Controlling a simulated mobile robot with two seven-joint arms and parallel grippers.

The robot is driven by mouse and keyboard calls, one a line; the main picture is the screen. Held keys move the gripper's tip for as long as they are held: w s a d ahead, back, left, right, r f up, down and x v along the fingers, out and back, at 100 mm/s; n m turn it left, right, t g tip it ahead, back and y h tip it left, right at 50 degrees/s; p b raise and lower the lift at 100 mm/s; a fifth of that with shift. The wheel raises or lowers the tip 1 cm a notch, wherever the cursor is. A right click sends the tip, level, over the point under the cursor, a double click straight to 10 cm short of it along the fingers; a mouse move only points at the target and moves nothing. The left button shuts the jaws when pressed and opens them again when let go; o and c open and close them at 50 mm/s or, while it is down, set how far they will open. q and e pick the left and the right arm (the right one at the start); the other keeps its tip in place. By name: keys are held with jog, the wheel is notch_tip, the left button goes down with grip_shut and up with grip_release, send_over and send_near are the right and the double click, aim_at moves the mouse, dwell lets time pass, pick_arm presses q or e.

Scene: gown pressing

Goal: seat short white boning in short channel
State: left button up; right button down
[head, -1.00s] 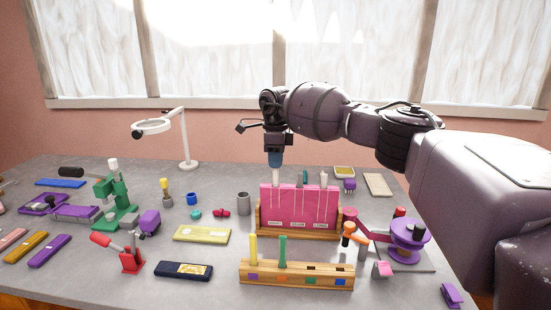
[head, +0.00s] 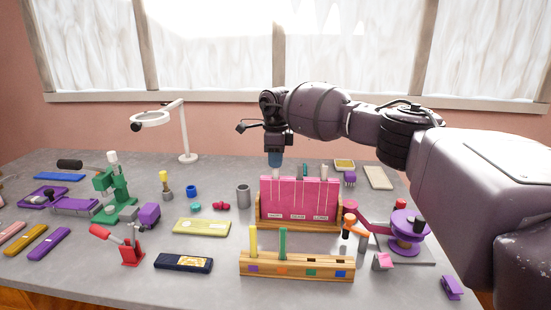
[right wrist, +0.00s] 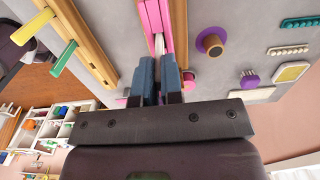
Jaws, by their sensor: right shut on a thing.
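The pink panel (head: 300,197) stands upright in a wooden holder (head: 298,226), with several vertical channels and small labels along its lower edge. My right gripper (head: 275,163) points down over the panel's left end and is shut on the short white boning (head: 276,173). The boning is upright, in line with the leftmost channel. Its lower end meets the panel's top edge; how deep it sits is hidden. In the right wrist view, the white boning (right wrist: 159,43) lies between the pink panel's two sides, ahead of my fingers (right wrist: 158,78). My left gripper is out of view.
In front, a wooden rack (head: 296,266) holds a yellow strip (head: 253,241) and a green strip (head: 283,243). A grey cup (head: 243,195) stands left of the panel. A purple spool device (head: 408,228) stands close on the right.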

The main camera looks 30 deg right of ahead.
jog(key=shift+f, duration=0.2)
jog(key=shift+f+b, duration=0.3)
jog(key=shift+f, duration=0.65)
jog(key=c, duration=1.2)
grip_release()
jog(key=shift+r, duration=0.1)
notch_tip(320, 180, up, 11)
jog(key=shift+f, duration=0.15)
jog(key=shift+s+f, duration=0.1)
